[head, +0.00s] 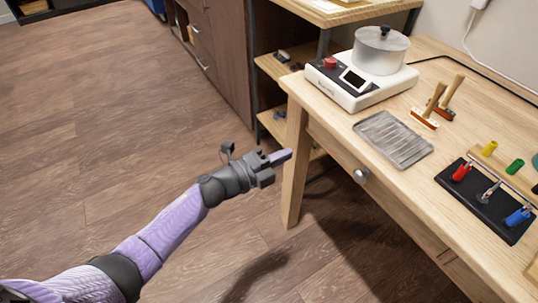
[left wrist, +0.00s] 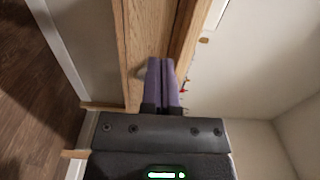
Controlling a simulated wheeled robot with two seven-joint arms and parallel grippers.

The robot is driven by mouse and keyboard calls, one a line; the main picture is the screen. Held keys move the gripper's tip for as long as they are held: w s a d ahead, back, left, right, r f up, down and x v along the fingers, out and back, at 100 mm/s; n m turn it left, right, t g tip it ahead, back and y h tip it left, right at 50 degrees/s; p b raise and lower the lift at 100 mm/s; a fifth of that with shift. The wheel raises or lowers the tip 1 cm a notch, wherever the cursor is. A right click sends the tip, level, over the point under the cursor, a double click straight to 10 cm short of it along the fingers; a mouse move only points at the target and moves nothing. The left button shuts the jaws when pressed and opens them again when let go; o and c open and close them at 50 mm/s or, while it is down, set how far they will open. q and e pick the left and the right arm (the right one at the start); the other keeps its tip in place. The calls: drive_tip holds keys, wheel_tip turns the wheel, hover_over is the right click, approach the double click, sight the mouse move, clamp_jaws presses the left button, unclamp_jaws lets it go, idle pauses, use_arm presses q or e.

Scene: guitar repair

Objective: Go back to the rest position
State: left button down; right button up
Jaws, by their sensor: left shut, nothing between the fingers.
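My left gripper (head: 281,157) reaches in from the left in the head view, in front of the wooden table's near left leg and off the tabletop. Its purple fingers are shut together with nothing between them. In the left wrist view the closed fingers (left wrist: 161,82) point at the table's wooden edge. My right gripper is not in view.
The wooden table (head: 330,125) holds a white hotplate (head: 345,90) with a metal pot (head: 381,52), a grey metal tray (head: 393,139), brushes (head: 432,104), and a black stand (head: 480,205) with coloured tools. A drawer knob (head: 360,176) sticks out. Open floor (head: 100,130) lies left.

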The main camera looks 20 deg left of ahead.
use_arm(q)
drive_tip(key=s+a+f+n+g+y, duration=0.2)
drive_tip(key=s+a+f+n+y, duration=0.25)
drive_tip(key=s+f+n, duration=0.55)
drive_tip(key=s+a+f+n+g+y, duration=0.2)
drive_tip(key=s+a+f+n+y, duration=0.4)
drive_tip(key=f, duration=0.7)
drive_tip(key=s+f+n+g+y, duration=0.15)
drive_tip(key=s+f+g, duration=0.3)
drive_tip(key=s, duration=0.65)
drive_tip(key=s+f+n+g, duration=0.25)
drive_tip(key=s+f, duration=0.25)
drive_tip(key=s, duration=0.6)
drive_tip(key=s+d+n+g, duration=0.25)
drive_tip(key=s+g, duration=0.35)
drive_tip(key=s, duration=1.2)
drive_tip(key=w+r+t+p, duration=0.1)
drive_tip(key=w+r+p, duration=0.1)
drive_tip(key=r+p, duration=0.5)
drive_tip(key=w+r+t+p, duration=0.1)
drive_tip(key=w+r+p, duration=0.2)
drive_tip(key=r+p, duration=0.4)
drive_tip(key=shift+a+p, duration=0.45)
drive_tip(key=shift+p, duration=0.2)
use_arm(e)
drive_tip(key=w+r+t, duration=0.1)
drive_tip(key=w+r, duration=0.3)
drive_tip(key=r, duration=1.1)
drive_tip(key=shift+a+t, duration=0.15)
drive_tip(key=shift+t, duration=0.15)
